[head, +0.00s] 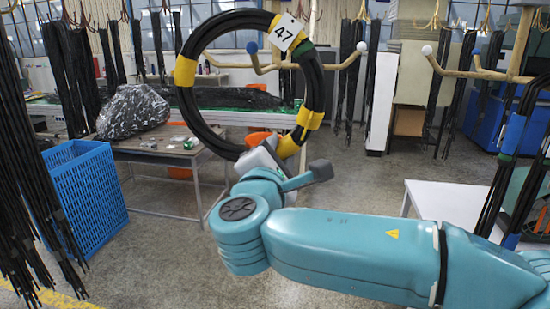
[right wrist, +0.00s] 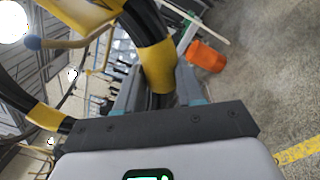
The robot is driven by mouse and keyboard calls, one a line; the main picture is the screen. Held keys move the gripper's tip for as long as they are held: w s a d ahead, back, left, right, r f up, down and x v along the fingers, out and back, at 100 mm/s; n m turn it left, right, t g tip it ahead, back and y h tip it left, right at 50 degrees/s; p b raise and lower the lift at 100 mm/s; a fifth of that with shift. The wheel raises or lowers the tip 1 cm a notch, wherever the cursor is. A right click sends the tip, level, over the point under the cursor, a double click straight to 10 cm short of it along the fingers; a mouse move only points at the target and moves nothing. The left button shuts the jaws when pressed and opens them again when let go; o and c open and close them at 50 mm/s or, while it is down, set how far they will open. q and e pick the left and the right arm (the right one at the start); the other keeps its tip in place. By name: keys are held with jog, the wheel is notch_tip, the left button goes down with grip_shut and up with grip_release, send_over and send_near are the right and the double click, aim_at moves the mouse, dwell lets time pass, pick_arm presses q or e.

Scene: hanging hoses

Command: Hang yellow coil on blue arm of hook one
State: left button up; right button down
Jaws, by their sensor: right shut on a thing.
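The coil (head: 184,107) is a ring of black hose with yellow bands and a white tag reading 47. It hangs upright in the air in the head view. My right gripper (head: 276,150) is shut on its lower right part; in the right wrist view the hose (right wrist: 155,65) lies between the fingers. A tan hook (head: 285,66) shows at the coil's upper right, with a blue-tipped arm (head: 252,48) seen within the ring's opening and a white-tipped arm to the right. I cannot tell whether that arm passes through the ring or stands behind it. My left gripper is out of view.
A second hook (head: 470,71) with white and blue tips stands at the right, close to hanging black hoses (head: 512,130). A blue crate (head: 88,205) is at the left. A table (head: 150,150) with a wrapped bundle (head: 132,110) stands behind the coil.

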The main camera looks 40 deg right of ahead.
jog(key=shift+w+d, duration=0.4)
jog(key=w+d+f+b, duration=0.6)
jog(key=d, duration=0.2)
jog(key=shift+w, duration=0.4)
dwell(1.3)
jog(key=shift+f, duration=0.1)
dwell(0.5)
